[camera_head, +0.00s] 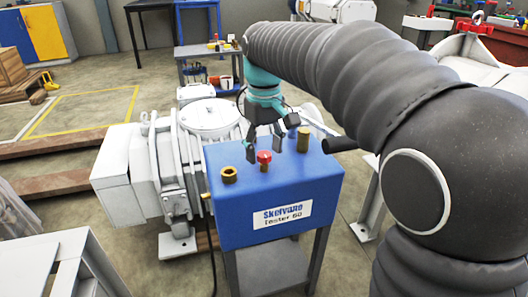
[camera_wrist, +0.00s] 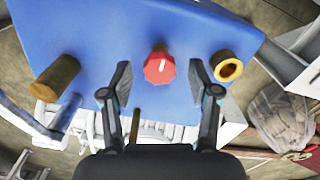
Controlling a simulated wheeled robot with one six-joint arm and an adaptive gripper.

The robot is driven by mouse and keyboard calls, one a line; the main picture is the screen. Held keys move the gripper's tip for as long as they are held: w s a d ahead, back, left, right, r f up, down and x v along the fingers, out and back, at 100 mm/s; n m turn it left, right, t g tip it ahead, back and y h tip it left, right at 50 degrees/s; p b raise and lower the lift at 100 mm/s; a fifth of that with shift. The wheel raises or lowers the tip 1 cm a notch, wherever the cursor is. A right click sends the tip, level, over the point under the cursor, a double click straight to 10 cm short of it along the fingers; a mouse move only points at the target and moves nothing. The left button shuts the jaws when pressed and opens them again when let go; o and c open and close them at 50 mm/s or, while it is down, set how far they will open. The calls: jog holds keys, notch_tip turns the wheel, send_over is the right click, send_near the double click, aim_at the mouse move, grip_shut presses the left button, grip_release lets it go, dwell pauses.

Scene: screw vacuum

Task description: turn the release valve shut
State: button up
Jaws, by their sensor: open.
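The release valve looks to be the small red knob (camera_head: 264,157) on top of the blue tester box (camera_head: 232,208). In the wrist view the red knob (camera_wrist: 159,67) has a faceted rim and a white line on its face. My gripper (camera_head: 265,148) hangs over the box, close to the knob. In the wrist view my gripper (camera_wrist: 158,78) is open, with one finger on each side of the knob and a gap on both sides. Nothing is held. Whether the fingertips are level with the knob is hard to tell.
A brass ring fitting (camera_head: 229,174) stands left of the knob and a taller brass cylinder (camera_head: 303,139) stands to its right. A black handle (camera_head: 340,145) juts out past the box's right side. A white pump machine (camera_head: 180,165) stands behind the box.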

jog(key=shift+f, duration=0.15)
jog(key=c, duration=1.2)
jog(key=shift+o, duration=0.2)
jog(key=m+p, duration=0.1)
jog(key=m, duration=0.1)
jog(key=m+p, duration=0.1)
jog(key=p, duration=0.1)
jog(key=shift+r+m, duration=0.2)
jog(key=shift+m, duration=0.2)
jog(key=m+p, duration=0.3)
jog(key=m, duration=0.2)
jog(key=shift+m, duration=0.3)
jog(key=m+p, duration=0.2)
jog(key=m, duration=0.2)
jog(key=shift+f+p, duration=0.1)
jog(key=shift+p, duration=0.2)
jog(key=shift+f+m+p, duration=0.1)
jog(key=shift+m+p, duration=0.65)
jog(key=shift+m, duration=1.75)
